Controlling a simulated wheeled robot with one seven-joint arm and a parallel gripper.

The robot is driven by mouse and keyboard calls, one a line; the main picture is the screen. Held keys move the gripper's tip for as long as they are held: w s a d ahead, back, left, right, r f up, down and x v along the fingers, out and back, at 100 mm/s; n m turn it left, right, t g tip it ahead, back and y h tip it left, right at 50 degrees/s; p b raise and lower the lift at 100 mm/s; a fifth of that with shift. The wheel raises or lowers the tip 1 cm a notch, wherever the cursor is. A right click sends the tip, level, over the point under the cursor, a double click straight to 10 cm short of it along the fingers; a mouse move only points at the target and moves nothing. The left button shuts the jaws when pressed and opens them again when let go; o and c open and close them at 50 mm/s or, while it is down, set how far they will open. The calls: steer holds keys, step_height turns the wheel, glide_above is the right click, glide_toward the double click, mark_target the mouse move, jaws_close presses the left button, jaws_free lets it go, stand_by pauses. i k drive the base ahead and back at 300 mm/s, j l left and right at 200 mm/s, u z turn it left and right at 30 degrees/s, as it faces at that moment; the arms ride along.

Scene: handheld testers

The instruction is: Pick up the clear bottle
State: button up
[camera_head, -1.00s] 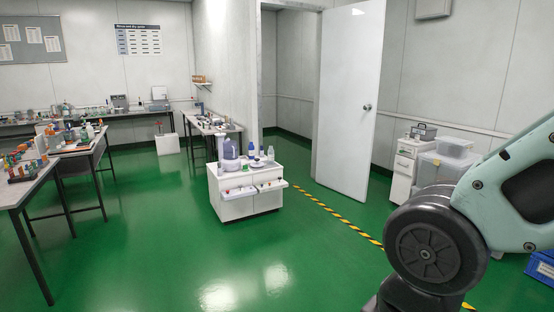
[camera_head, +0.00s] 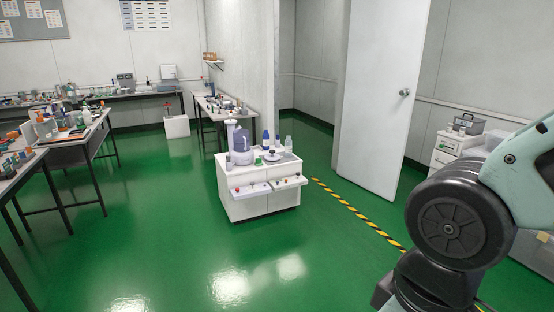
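A small clear bottle (camera_head: 288,143) stands upright at the back right of the top of a white cabinet (camera_head: 232,207) in the middle of the room. Two blue-capped bottles (camera_head: 272,138) stand just left of it. A larger grey-purple jug (camera_head: 241,146) stands at the left of the same top. Other clear bottles may stand on the far benches, but they are too small to tell. My arm shows at the right edge of the view. My gripper is out of view.
Green floor (camera_head: 170,240) lies open in front of the cabinet. Benches (camera_head: 62,150) crowded with items stand at the left. A bench (camera_head: 222,112) stands behind the cabinet. A white door (camera_head: 382,100) stands open at the right, with yellow-black tape (camera_head: 357,213) on the floor.

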mark_target(289, 142)
steer(key=i+l, duration=0.1)
steer(key=i, duration=4.2)
steer(key=i+u, duration=0.2)
steer(key=i, duration=0.4)
